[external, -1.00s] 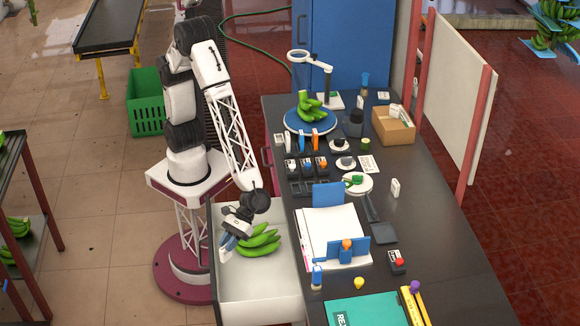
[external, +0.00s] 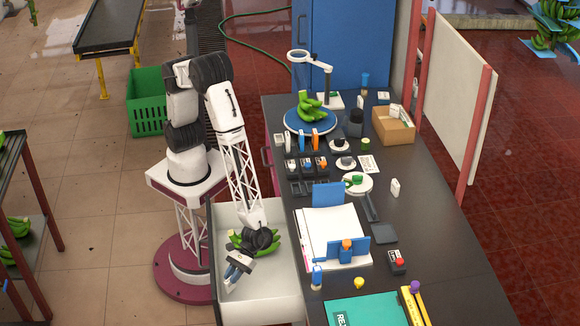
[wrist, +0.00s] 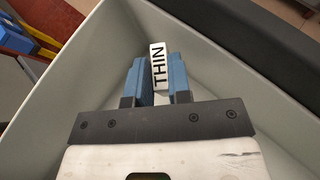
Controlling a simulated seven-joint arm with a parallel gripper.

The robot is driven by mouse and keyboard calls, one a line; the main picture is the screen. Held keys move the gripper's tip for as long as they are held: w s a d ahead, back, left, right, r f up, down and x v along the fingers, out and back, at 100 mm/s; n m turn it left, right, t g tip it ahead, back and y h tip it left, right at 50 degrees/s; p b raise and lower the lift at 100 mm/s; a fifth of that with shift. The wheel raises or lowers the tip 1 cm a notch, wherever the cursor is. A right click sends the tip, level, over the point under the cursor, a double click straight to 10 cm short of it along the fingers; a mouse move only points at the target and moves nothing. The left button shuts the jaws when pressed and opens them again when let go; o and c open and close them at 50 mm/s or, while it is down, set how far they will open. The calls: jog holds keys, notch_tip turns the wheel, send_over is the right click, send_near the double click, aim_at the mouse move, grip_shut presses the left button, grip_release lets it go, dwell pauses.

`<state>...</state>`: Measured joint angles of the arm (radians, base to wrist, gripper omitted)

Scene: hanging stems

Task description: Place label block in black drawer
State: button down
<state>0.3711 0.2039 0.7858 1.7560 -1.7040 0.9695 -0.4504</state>
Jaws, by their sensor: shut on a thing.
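The label block (wrist: 158,62) is white with black letters reading THIN. In the wrist view it stands between the two blue fingers of my gripper (wrist: 159,78), which is shut on it. In the external view my gripper (external: 232,276) hangs over the open drawer (external: 262,312), and the block is too small to make out there. The drawer is pulled out from the dark workbench; its inside looks pale grey-white, not black. Its corner and walls (wrist: 75,100) surround the fingers in the wrist view. I cannot tell whether the block touches the drawer floor.
Green bananas (external: 240,240) lie in the drawer, partly hidden behind my wrist. The workbench (external: 430,225) beside it holds papers (external: 325,235), a blue stand (external: 345,250), and a teal book (external: 365,312). The drawer's front right floor is clear.

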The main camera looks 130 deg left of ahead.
aim_at(233, 287)
jog(key=shift+f, duration=3.1)
jog(key=shift+f, duration=1.85)
jog(key=shift+f, duration=0.15)
jog(key=c, duration=1.1)
grip_release()
jog(key=shift+o, duration=0.2)
jog(key=shift+a+r, duration=0.1)
jog(key=shift+r, duration=0.1)
jog(key=v, duration=0.7)
